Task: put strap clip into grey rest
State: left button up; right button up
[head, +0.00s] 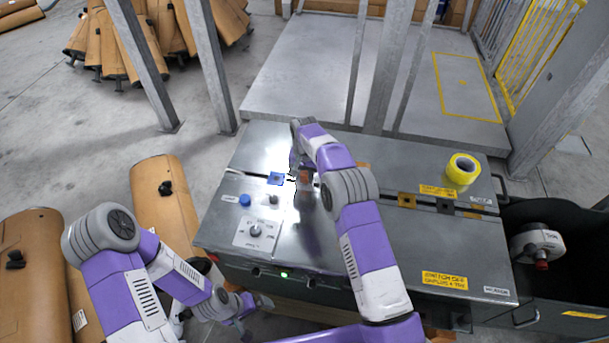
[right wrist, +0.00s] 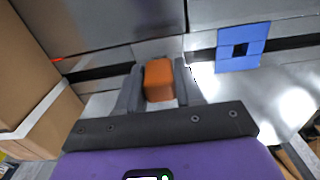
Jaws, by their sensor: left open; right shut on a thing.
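My right gripper (right wrist: 159,85) is shut on an orange block, which I take to be the strap clip (right wrist: 158,80). The block sits between the two grey fingers, above the machine top near its slot. In the head view my right gripper (head: 303,178) is at the left part of the machine, just right of the blue square piece, and my arm partly hides it. A dark grey square piece (head: 445,205) in the slot further right looks like the grey rest; its details are too small to tell. My left gripper (head: 246,305) is open and empty, low beside the machine's front.
A blue square piece with a dark hole (right wrist: 240,48) lies across the slot; a brown one (head: 406,200) is left of the grey piece. Yellow tape (head: 462,170) stands at the right. A black bin (head: 560,225) with a white device adjoins the machine (head: 400,245).

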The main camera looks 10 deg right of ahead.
aim_at(305, 172)
jog(key=shift+f, duration=0.45)
dwell(0.5)
jog(key=o, duration=1.1)
jog(key=shift+o, duration=0.2)
notch_tip(305, 172, up, 8)
jog(key=shift+f+p, duration=0.15)
jog(key=shift+p, duration=0.8)
